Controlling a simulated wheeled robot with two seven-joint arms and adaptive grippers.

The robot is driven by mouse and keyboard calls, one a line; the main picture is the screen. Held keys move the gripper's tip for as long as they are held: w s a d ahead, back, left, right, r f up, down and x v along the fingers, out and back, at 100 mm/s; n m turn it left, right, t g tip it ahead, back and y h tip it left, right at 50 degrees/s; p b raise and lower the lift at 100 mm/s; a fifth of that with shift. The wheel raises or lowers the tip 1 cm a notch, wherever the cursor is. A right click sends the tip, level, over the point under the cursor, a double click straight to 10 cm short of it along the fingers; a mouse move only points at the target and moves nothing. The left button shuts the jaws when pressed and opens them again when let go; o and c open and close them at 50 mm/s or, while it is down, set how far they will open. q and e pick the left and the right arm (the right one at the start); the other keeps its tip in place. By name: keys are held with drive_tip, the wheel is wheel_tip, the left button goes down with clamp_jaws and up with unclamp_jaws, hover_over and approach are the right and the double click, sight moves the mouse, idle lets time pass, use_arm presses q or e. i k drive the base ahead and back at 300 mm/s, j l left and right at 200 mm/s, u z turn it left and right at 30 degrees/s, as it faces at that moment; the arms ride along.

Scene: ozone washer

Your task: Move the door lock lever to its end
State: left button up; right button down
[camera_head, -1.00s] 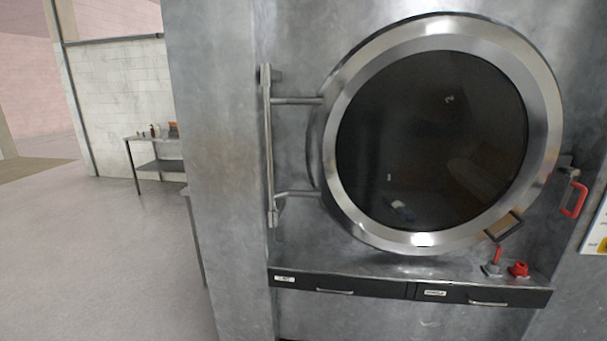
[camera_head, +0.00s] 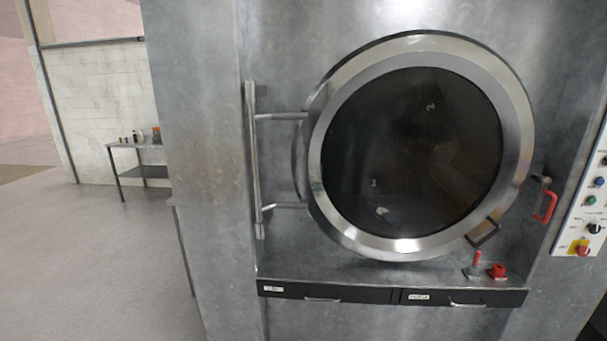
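The washer's round door (camera_head: 415,150) has a dark glass window and a wide steel rim, and it looks closed. A red-handled lever (camera_head: 546,207) sits on the machine front just right of the door's lower right rim, its red grip hanging downward. A smaller red-tipped lever (camera_head: 476,262) stands upright on the ledge below the door, beside a red knob (camera_head: 498,271). I cannot tell from this view alone which red lever is the door lock. Neither of my grippers shows in the head view.
A black-framed door handle (camera_head: 482,233) is on the lower right rim. A hinge bar (camera_head: 252,160) stands left of the door. Drawers (camera_head: 330,292) lie under the ledge. A control panel (camera_head: 590,205) is at the right edge. Open floor and a small table (camera_head: 140,146) are left.

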sight(544, 181)
drive_tip(key=z, duration=1.65)
